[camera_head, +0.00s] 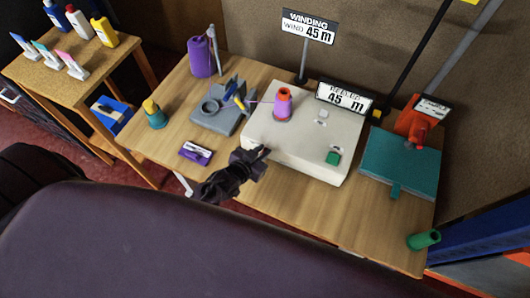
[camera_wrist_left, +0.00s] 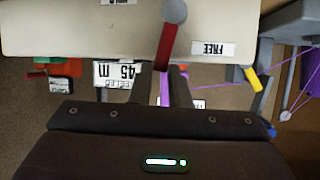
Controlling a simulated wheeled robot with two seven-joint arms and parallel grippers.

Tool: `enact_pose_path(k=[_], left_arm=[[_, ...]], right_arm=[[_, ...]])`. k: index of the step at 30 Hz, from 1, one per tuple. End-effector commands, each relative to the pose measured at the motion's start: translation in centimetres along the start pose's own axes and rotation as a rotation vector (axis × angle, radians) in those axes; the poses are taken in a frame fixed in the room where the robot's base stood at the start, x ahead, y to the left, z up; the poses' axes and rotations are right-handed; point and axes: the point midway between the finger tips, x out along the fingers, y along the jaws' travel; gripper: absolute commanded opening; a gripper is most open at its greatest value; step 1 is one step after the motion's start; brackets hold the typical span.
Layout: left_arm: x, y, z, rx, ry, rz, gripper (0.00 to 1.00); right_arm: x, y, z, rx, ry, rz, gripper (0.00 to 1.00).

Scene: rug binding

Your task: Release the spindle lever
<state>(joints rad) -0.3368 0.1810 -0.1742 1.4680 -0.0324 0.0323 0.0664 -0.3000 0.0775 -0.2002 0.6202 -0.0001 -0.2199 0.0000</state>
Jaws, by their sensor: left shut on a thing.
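The beige winding machine (camera_head: 300,140) stands on the wooden table with an orange and purple cone (camera_head: 283,105) upright on top. In the left wrist view the red lever (camera_wrist_left: 166,45) hangs from a round grey pivot on the machine's pale face, beside a "FREE" label (camera_wrist_left: 213,49). My left gripper (camera_head: 265,151) is at the machine's front left edge. In the left wrist view its fingers (camera_wrist_left: 166,75) are shut on the lever's end. In the head view the lever is hidden. My right gripper is out of view.
A "WINDING, WIND 45 m" sign (camera_head: 308,26) and a second 45 m display (camera_head: 344,97) stand behind. A grey thread stand (camera_head: 222,110) is left, a purple box (camera_head: 196,153) front left, a teal plate (camera_head: 400,167) right.

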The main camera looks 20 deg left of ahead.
Motion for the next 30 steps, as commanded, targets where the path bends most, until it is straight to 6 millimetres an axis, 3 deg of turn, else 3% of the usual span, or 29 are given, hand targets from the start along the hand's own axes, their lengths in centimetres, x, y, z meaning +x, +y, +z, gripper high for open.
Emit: enact_pose_path(k=[21, 22, 24, 26, 30], left_arm=[[-0.15, -0.33, 0.41, -0.067, 0.006, 0.033, 0.0], [-0.15, -0.33, 0.41, -0.067, 0.006, 0.033, 0.2], [-0.15, -0.35, 0.36, -0.067, 0.007, 0.033, 0.29], [-0.13, -0.37, 0.3, -0.067, 0.008, 0.032, 0.37], [-0.12, -0.4, 0.2, -0.066, 0.011, 0.032, 0.38]], right_arm=[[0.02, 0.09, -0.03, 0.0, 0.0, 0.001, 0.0], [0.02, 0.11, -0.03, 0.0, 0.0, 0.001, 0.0], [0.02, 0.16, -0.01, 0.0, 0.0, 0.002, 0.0], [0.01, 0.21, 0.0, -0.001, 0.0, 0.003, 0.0], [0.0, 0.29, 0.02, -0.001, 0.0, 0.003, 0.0]])
